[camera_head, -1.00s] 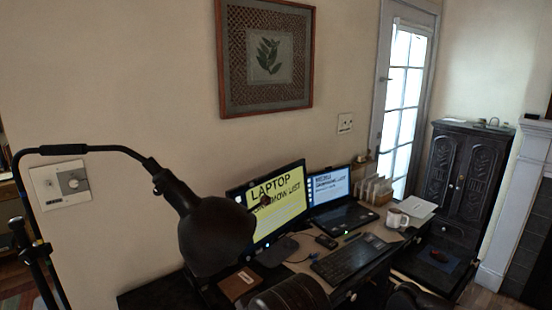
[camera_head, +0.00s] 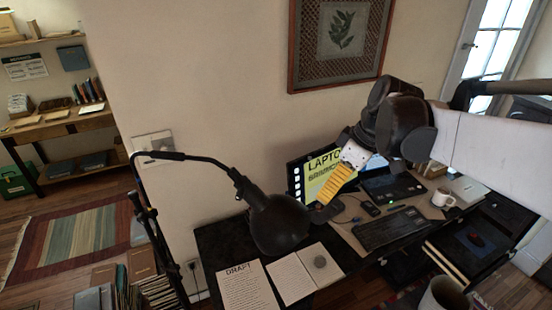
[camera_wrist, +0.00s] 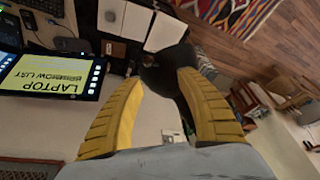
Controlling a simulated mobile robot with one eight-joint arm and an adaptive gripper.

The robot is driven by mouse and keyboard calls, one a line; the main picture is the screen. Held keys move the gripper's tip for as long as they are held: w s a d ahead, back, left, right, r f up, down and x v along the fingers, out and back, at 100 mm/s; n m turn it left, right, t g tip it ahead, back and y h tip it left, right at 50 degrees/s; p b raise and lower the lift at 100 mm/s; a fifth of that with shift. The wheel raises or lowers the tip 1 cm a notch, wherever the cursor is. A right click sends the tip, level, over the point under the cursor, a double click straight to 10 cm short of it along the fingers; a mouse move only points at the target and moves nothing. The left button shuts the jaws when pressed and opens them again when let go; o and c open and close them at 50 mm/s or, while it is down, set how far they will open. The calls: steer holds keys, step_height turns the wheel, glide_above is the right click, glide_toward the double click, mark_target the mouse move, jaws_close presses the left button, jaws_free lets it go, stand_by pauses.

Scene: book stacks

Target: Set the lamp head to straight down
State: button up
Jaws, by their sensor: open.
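The lamp head (camera_head: 278,225) is a dark round shade at the end of a thin bent arm (camera_head: 190,158). It is tilted, its shade hanging down and to the right from the neck. Its opening is hidden from the head view. My gripper (camera_head: 328,192), with yellow ridged fingers, is right of and above the lamp head in the head view, apart from it there. In the wrist view, my gripper (camera_wrist: 160,80) is open, and the dark lamp head (camera_wrist: 165,70) shows beyond and between the fingertips. I cannot tell any contact.
The desk holds a monitor (camera_head: 312,172), a laptop (camera_head: 392,186), a keyboard (camera_head: 390,229) and a mug (camera_head: 443,197). A DRAFT sheet (camera_head: 247,287) and an open book (camera_head: 305,272) lie below the lamp. The lamp's stand (camera_head: 160,240) is at the left. A framed picture hangs behind.

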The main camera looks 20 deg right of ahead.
mark_target(323, 205)
steer(key=shift+n+y, duration=0.5)
steer(key=shift+n, duration=0.3)
steer(key=w+f, duration=0.1)
steer(key=f, duration=0.2)
steer(key=w+f, duration=0.1)
steer(key=f, duration=0.2)
steer(key=w+f, duration=0.1)
steer(key=f, duration=0.3)
steer(key=shift+w+d, duration=0.1)
jaws_close()
